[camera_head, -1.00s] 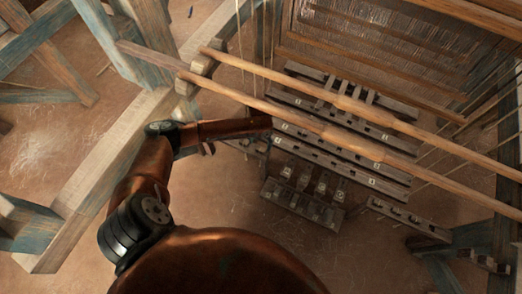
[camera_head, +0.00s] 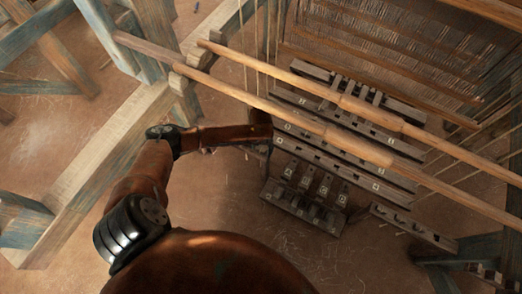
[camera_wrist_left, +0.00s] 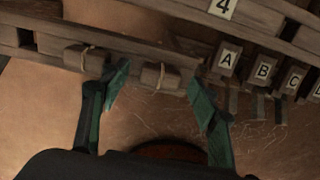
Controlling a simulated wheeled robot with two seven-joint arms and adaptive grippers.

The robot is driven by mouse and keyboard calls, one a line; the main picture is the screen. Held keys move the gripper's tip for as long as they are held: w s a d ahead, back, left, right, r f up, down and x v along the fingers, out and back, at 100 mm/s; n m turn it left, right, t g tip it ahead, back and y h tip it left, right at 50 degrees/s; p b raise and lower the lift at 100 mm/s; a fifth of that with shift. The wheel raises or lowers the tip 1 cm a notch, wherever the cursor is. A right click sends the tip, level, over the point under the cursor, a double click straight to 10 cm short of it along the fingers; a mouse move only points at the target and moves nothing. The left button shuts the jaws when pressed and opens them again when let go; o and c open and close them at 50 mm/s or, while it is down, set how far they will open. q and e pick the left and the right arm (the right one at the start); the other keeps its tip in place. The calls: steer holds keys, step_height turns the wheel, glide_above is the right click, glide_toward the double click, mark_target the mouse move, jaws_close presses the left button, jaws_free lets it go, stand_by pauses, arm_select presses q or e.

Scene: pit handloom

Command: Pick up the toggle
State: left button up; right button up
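In the left wrist view, a small wooden toggle (camera_wrist_left: 160,77) with a cord loop around it hangs at the lower edge of a grey-brown wooden bar (camera_wrist_left: 130,46). A second, similar toggle (camera_wrist_left: 84,58) with a cord sits further left on the same bar. My left gripper (camera_wrist_left: 158,90) is open, its green fingers apart, one on each side of the first toggle. I cannot tell whether either finger touches it. In the head view my left arm reaches to the loom's slotted bars, where the gripper is mostly hidden and the toggles are too small to make out. My right gripper is not in view.
Blocks lettered A (camera_wrist_left: 228,58), B and C stand right of the gripper, under a beam marked 4 (camera_wrist_left: 223,7). In the head view, two long wooden poles (camera_head: 350,143) cross above the slotted bars, and a treadle-like block row (camera_head: 303,205) lies below. Bare floor lies beneath.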

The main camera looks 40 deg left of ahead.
arm_select(q)
steer(key=c, duration=1)
steer(key=shift+r, duration=0.15)
